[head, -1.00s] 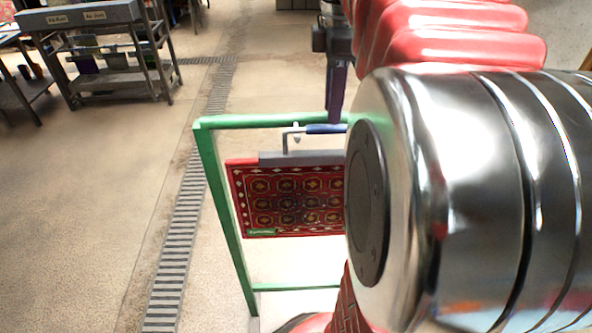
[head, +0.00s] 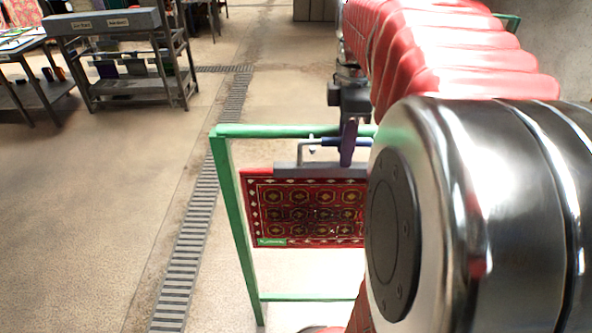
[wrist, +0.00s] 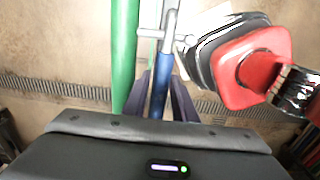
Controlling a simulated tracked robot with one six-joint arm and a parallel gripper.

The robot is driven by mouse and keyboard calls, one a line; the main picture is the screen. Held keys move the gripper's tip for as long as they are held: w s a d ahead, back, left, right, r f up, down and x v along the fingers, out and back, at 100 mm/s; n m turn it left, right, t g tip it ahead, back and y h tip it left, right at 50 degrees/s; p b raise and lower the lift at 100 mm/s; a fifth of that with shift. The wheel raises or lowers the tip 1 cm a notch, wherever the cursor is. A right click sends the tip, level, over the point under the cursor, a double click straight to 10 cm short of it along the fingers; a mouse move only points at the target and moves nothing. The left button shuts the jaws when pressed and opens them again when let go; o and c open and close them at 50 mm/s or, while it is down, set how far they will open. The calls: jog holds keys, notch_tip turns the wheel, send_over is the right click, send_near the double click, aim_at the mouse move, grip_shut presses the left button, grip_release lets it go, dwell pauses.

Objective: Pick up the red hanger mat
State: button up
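The red hanger mat (head: 305,210), patterned in dark and gold, hangs below a grey bar (head: 310,171) inside a green frame (head: 226,190) in the head view. A metal hook-shaped handle with a blue grip (head: 331,142) rises from the bar; the blue grip also shows in the wrist view (wrist: 162,88). My gripper (head: 349,150) has purple fingers and is at the blue grip. In the wrist view my gripper (wrist: 162,98) has one finger on each side of the grip and looks open; contact is unclear. My arm hides the mat's right edge.
A grey shelf rack (head: 130,65) stands at the back left, beside a table (head: 25,45). A floor drain grate (head: 190,240) runs left of the green frame. The floor further left is clear. A red and black part (wrist: 245,65) is close in the wrist view.

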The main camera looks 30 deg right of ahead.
jog(key=shift+f, duration=1.4)
jog(key=shift+c, duration=0.5)
grip_shut()
jog(key=shift+r, duration=0.1)
